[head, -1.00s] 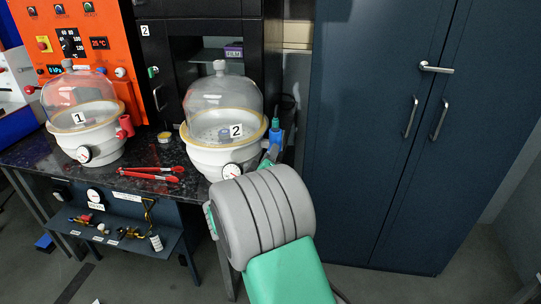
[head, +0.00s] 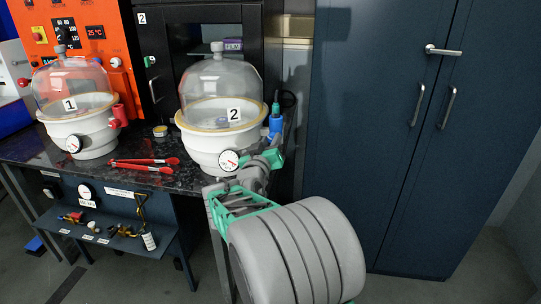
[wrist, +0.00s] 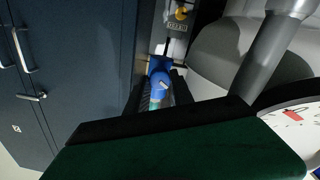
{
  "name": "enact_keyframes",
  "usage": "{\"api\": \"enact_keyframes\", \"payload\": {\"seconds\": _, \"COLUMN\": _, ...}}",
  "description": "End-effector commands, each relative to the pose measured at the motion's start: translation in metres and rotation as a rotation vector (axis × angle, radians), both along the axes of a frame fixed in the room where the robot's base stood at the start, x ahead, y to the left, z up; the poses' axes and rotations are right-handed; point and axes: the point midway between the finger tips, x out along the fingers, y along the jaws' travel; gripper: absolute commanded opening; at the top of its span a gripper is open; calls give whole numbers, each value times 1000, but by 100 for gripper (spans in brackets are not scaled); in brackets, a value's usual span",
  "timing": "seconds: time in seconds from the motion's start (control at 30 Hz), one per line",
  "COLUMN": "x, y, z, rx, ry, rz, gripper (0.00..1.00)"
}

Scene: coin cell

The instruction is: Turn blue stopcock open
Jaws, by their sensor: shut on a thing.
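The blue stopcock (head: 275,127) with a teal tip stands at the right side of glass-domed vessel 2 (head: 205,148). It also shows in the wrist view (wrist: 158,79), between the two dark fingers. My gripper (head: 273,150) reaches up to the stopcock from below and is shut on it. The stopcock's lower part is hidden by my gripper in the head view. I cannot tell its exact turn angle.
Vessel 1 (head: 83,131) with a red stopcock (head: 118,117) stands to the left. Red tongs (head: 145,166) lie on the dark bench. A round gauge (head: 229,159) is close beside my gripper. A dark blue cabinet (head: 375,150) stands at the right.

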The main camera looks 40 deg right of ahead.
Motion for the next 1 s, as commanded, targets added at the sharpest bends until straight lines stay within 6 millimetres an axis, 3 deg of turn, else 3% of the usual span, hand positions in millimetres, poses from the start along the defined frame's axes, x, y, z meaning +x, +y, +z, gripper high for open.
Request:
{"api": "enact_keyframes", "payload": {"seconds": 0.07, "x": 0, "y": 0, "z": -9, "rx": 41, "ry": -62, "rz": 0, "gripper": 0}}
{"api": "enact_keyframes", "payload": {"seconds": 1.0, "x": 0, "y": 0, "z": -6, "rx": 521, "ry": -726, "rz": 0, "gripper": 0}}
